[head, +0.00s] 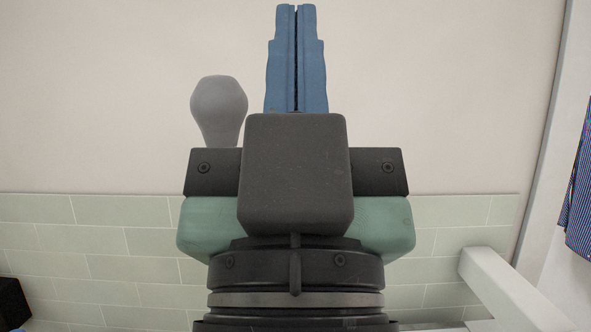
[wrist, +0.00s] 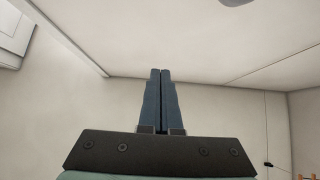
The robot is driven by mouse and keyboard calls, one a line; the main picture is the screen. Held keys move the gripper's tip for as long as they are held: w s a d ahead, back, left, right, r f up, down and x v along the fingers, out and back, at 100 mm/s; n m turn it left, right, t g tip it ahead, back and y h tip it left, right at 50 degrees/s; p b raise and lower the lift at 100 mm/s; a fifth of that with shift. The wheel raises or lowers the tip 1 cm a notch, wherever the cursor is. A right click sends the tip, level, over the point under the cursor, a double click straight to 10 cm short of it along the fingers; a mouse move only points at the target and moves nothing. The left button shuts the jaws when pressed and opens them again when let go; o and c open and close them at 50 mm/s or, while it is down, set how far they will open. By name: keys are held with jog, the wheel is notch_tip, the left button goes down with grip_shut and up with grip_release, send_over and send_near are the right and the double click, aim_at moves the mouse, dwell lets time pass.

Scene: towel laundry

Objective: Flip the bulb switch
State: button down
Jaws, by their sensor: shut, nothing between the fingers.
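A grey bulb-shaped object (head: 218,108) shows just left of my gripper in the head view, against the cream wall. Its lower end is hidden behind my gripper's body. My gripper (head: 296,8) points up in the head view with its two blue fingers closed together and nothing between them. The fingers (wrist: 161,72) also show shut and empty in the wrist view. A small part of a grey rounded thing (wrist: 236,2) shows at the top edge of the wrist view; I cannot tell whether it is the bulb. I see no separate switch.
Pale green tiles (head: 95,245) cover the lower wall. A white beam (head: 510,285) stands at the lower right, and a blue checked cloth (head: 579,190) hangs at the right edge. A black object (head: 12,303) sits at the lower left. The wall around the fingers is bare.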

jog(key=w+f+m+g+h, duration=0.1)
jog(key=w+f+g, duration=0.4)
jog(key=w+f, duration=0.8)
notch_tip(320, 180, down, 2)
jog(key=shift+w+f+m+p, duration=0.1)
jog(key=shift+w+m+p, duration=0.25)
jog(key=shift+m, duration=0.45)
jog(key=shift+a, duration=0.1)
jog(key=p+x, duration=0.5)
jog(key=x, duration=0.5)
jog(key=shift+w, duration=0.2)
notch_tip(320, 180, down, 3)
jog(key=shift+s+a+r+p, duration=0.1)
jog(key=shift+a+r+p, duration=0.05)
jog(key=shift+p, duration=0.45)
jog(key=shift+a+f, duration=0.1)
jog(key=shift+f, duration=0.6)
